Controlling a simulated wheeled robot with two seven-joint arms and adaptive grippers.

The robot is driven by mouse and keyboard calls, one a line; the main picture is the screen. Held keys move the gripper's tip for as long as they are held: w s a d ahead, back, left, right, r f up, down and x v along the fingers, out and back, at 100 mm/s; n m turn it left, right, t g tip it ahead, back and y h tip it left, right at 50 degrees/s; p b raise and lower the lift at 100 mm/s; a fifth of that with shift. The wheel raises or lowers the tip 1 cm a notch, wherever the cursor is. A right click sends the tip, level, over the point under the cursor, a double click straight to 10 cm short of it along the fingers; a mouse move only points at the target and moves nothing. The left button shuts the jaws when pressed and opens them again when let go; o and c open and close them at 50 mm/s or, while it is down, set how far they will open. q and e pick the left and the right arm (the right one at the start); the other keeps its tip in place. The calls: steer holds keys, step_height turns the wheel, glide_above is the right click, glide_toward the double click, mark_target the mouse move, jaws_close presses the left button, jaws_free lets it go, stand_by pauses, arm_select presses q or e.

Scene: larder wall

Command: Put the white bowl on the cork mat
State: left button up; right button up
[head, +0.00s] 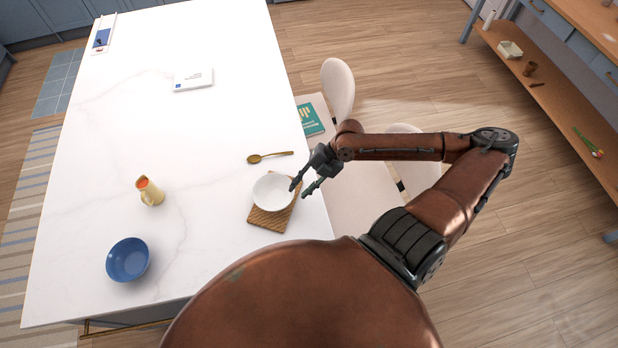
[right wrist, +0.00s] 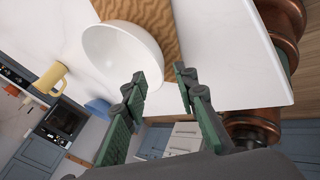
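The white bowl (head: 272,192) is upright over the cork mat (head: 268,221) near the table's right edge. Its left side reaches past the mat's edge, and I cannot tell exactly how its base sits. My right gripper (head: 299,190) is at the bowl's right side with its two fingers apart. In the right wrist view the open gripper (right wrist: 160,84) has one finger overlapping the white bowl (right wrist: 112,50) and the other clear of it; contact cannot be told. The cork mat (right wrist: 150,14) shows behind the bowl there. My left gripper is not in view.
A wooden spoon (head: 270,157) lies just behind the mat. A yellow jug (head: 150,192) and a blue bowl (head: 127,260) stand to the left. A white box or book (head: 193,79) lies farther back. Chairs (head: 338,90) stand along the table's right side. The table's middle is clear.

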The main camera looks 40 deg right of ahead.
steer(key=p+v, duration=0.1)
steer(key=v, duration=0.5)
steer(key=shift+r, duration=0.2)
